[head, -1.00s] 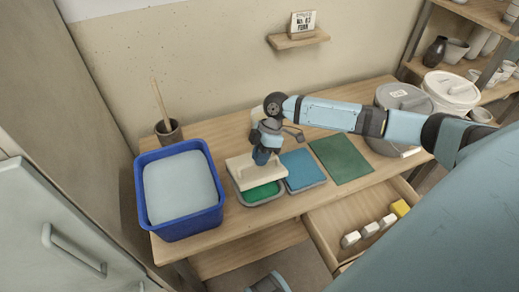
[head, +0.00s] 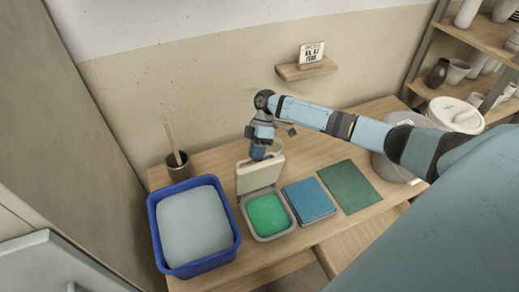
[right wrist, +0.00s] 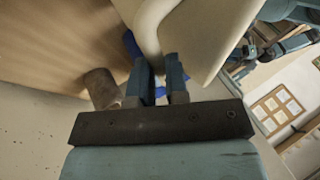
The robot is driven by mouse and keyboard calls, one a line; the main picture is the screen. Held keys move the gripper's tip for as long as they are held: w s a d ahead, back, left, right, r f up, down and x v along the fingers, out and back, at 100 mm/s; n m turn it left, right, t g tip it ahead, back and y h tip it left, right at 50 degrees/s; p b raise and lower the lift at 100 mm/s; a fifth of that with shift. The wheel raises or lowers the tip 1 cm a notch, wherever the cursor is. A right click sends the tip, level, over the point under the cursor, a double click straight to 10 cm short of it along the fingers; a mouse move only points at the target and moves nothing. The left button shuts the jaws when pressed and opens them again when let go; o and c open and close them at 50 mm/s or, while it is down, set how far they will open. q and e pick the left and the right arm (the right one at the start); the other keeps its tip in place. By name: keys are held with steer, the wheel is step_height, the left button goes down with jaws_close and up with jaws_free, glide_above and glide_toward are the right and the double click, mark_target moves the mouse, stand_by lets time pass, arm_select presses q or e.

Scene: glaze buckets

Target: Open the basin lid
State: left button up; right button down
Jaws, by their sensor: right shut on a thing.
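The basin (head: 272,236) is a small grey tub with green glaze (head: 267,214) in it, on the wooden table in the head view. Its cream lid (head: 258,178) stands tilted up steeply at the basin's back edge, with the green surface uncovered. My right gripper (head: 258,152) is at the lid's raised upper edge. In the right wrist view the fingers (right wrist: 160,80) are shut on a pale curved part of the lid (right wrist: 205,35).
A blue tub (head: 222,254) with a pale grey surface stands left of the basin. A dark cup (head: 179,168) stands behind the tub. A small wall shelf (head: 306,70) holds a sign.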

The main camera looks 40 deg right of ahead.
steer(key=shift+w+f, duration=0.6)
steer(key=shift+f, duration=0.1)
steer(key=c, duration=1.4)
jaws_free()
steer(key=shift+c, duration=0.2)
steer(key=o, duration=0.3)
steer(key=shift+w+d, duration=0.1)
steer(key=b+v, duration=0.1)
steer(key=v, duration=1.3)
steer(key=shift+w, duration=0.2)
